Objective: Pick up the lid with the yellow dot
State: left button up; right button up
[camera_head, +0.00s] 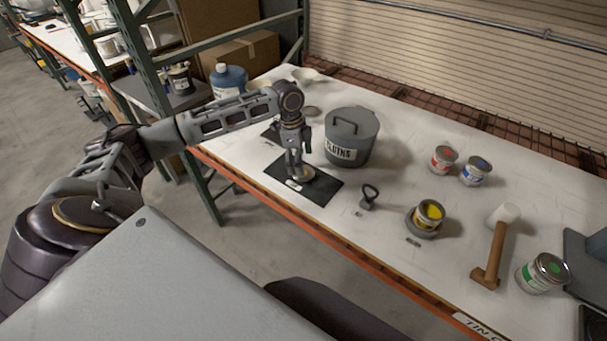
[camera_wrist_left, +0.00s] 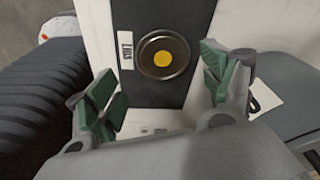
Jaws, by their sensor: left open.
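The lid with the yellow dot (camera_wrist_left: 162,57) is a round metal disc lying flat on a black mat (camera_wrist_left: 147,95), beside a white label reading "LIDS". In the head view the lid (camera_head: 304,174) lies on the mat (camera_head: 324,191), partly hidden by my left gripper (camera_head: 297,166). My left gripper points down over the lid, open and empty. In the left wrist view its green-padded fingers (camera_wrist_left: 158,78) stand apart, with the lid between and a little beyond them. My right gripper is not in view.
A grey lidded bin (camera_head: 351,152) stands close right of the mat.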

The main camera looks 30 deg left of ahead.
pick_arm(q)
jog(key=shift+f, duration=0.2)
jog(key=shift+w+d+f+p, duration=0.15)
jog(key=shift+f+p, duration=0.1)
jog(key=shift+f, duration=0.95)
jog(key=shift+w+d+f+p, duration=0.15)
jog(key=shift+f+p, duration=0.1)
jog(key=shift+f, duration=0.9)
jog(key=c, duration=0.5)
jog(key=shift+c, duration=0.2)
